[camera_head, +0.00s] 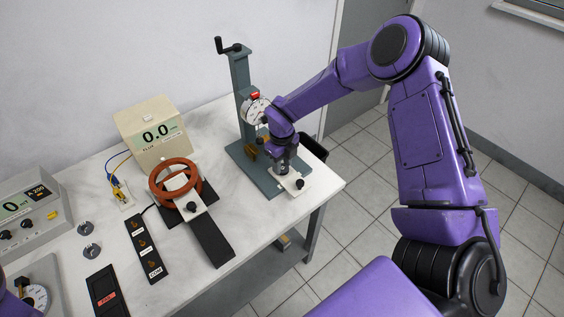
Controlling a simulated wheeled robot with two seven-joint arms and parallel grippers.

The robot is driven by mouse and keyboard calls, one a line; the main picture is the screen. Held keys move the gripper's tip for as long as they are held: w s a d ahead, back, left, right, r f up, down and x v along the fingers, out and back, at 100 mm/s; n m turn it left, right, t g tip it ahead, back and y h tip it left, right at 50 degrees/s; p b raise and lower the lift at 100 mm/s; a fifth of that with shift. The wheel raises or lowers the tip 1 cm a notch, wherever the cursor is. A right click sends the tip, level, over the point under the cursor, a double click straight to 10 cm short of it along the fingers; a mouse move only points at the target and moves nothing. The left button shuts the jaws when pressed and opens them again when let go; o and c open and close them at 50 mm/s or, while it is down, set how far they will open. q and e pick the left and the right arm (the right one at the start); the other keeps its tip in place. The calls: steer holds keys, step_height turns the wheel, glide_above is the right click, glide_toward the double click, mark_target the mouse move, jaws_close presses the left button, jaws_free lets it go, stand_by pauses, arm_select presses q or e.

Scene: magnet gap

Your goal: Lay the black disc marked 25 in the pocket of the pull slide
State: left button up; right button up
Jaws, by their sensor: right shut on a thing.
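My right gripper (285,168) points down over the near end of the grey stand's base. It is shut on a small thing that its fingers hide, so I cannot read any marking. Right under and beside it is a white slide (302,187) with a black knob, probably the pull slide. Its pocket is hidden by the gripper. The black disc marked 25 does not show openly anywhere. My left gripper is out of view; only a bit of purple arm shows at lower left.
The grey stand (241,75) with crank and dial (256,110) rises just behind my right gripper. The red coil (175,183), a dark switch strip (147,247) and two grey discs (86,228) lie left. The table's right edge is close.

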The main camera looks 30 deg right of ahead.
steer(key=shift+f, duration=0.2)
stand_by(0.3)
steer(key=o, duration=1.1)
steer(key=c, duration=0.6)
steer(key=shift+o, duration=0.2)
steer(key=shift+r+p, duration=1.6)
steer(key=shift+r, duration=0.75)
steer(key=o, duration=0.6)
steer(key=shift+f, duration=0.1)
